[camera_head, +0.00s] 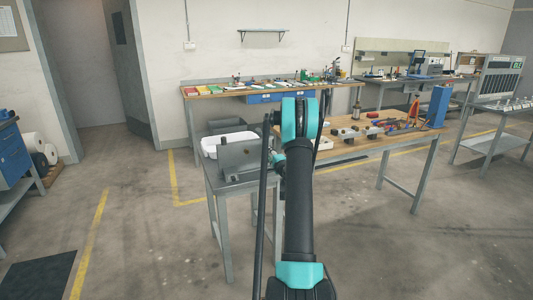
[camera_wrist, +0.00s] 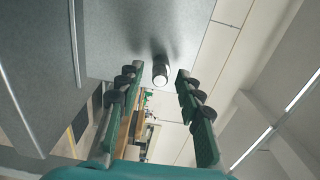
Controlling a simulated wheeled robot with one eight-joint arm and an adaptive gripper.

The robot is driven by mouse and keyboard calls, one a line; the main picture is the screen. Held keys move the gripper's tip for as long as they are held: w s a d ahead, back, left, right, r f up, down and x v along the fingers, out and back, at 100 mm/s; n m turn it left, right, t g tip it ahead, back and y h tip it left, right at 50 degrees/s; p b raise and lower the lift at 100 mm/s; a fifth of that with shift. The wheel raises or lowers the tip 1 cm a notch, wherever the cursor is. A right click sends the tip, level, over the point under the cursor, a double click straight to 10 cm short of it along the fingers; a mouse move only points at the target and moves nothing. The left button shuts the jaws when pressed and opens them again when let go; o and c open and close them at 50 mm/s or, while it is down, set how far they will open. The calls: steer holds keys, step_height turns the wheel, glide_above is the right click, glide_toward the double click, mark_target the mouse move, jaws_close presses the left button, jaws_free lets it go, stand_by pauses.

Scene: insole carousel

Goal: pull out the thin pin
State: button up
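In the wrist view a short round pin (camera_wrist: 161,73) with a dark side and a bright end face sticks out of a flat grey plate (camera_wrist: 115,35). My gripper (camera_wrist: 156,82) is open, its green fingers with black pads standing on either side of the pin. A gap shows on both sides, so nothing is held. In the head view a grey metal block (camera_head: 237,158) stands on a small grey table at centre left. My arm hides its right side and most of my gripper, and I cannot make out the pin there.
A white bin (camera_head: 228,139) sits behind the block. A wooden bench (camera_head: 352,152) with tools, a blue box (camera_head: 438,106) and metal parts stands to the right. Another bench (camera_head: 215,90) runs along the back wall. The floor at left front is mostly clear.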

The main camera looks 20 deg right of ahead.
jaws_close()
steer(key=shift+s, duration=0.15)
steer(key=shift+s+d, duration=0.1)
steer(key=shift+s, duration=2.75)
steer(key=shift+r, duration=0.1)
step_height(320, 180, up, 7)
stand_by(0.4)
